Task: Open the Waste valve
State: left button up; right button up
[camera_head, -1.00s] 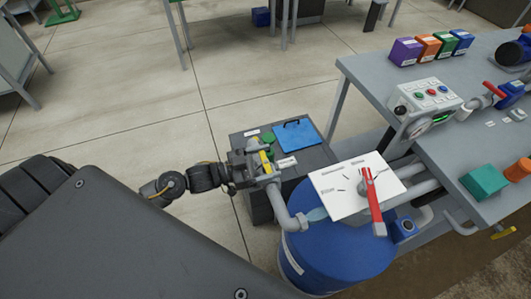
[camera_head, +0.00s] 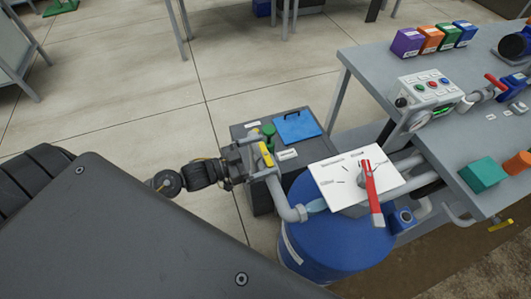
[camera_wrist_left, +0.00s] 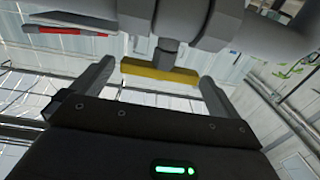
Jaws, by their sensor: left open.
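A yellow valve handle (camera_head: 266,155) sits on a grey pipe that bends down to the blue drum (camera_head: 335,250). I take it for the Waste valve; no label on it is readable. My left gripper (camera_head: 250,160) is beside the handle, on its left in the head view. In the left wrist view the yellow handle (camera_wrist_left: 160,72) lies crosswise ahead, between the lines of the two open, empty fingers (camera_wrist_left: 153,82). Whether the fingers touch it cannot be told. The gripper partly hides the valve body in the head view. My right gripper is out of view.
A white plate (camera_head: 335,190) with a red lever (camera_head: 373,195) stands just right of the valve, above the drum. A dark cabinet with a blue lid (camera_head: 297,127) is behind. The grey bench (camera_head: 460,140) fills the right. Open floor lies left.

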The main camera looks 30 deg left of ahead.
pick_arm(q)
jog(key=b+v, duration=0.1)
jog(key=v, duration=0.8)
